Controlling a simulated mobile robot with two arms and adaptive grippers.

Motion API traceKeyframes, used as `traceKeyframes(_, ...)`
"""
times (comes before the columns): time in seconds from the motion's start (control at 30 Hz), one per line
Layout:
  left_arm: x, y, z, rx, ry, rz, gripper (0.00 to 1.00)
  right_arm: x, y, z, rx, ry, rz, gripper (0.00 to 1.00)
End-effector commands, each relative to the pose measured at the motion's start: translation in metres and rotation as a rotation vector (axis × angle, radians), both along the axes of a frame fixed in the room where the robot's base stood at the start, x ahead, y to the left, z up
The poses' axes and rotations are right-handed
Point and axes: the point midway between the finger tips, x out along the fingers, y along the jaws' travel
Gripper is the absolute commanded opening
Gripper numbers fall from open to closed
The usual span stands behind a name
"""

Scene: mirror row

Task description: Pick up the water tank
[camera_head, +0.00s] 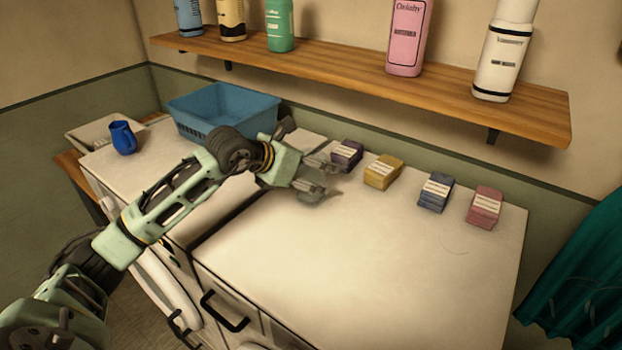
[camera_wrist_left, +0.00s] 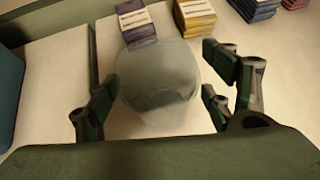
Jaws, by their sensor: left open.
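A clear, rounded vessel (camera_wrist_left: 155,85), which looks like the water tank, shows in the left wrist view above the pale counter top. In that view it lies between my spread left fingers, with gaps on both sides. I cannot tell how deep the fingers reach around it. In the head view only a faint see-through shape (camera_head: 318,198) shows by the fingertips, partly hidden by them. My left gripper (camera_head: 328,178) is open and low over the counter. My right gripper is not in view.
Purple (camera_head: 346,154), yellow (camera_head: 383,172), blue (camera_head: 436,191) and pink (camera_head: 485,207) packs line the back of the counter. A blue basket (camera_head: 225,110) and blue mug (camera_head: 122,138) stand left. A shelf (camera_head: 330,65) with bottles hangs above. The counter's front right (camera_head: 380,270) is clear.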

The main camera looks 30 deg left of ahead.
Motion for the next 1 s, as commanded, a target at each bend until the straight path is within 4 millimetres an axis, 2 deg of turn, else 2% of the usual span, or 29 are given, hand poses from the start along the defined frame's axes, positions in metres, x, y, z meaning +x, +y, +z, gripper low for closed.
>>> traceKeyframes(0.07,-0.0001,0.0003,-0.0001,0.000,0.000,0.000,0.75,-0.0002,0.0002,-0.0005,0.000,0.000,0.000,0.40)
traceKeyframes(0.67,-0.0004,0.0004,0.0001,0.000,0.001,0.000,0.23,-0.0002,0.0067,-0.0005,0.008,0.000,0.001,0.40)
traceKeyframes(1.0,-0.0001,0.0006,0.0017,0.000,-0.001,0.001,0.22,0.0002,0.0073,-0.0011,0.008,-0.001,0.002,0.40)
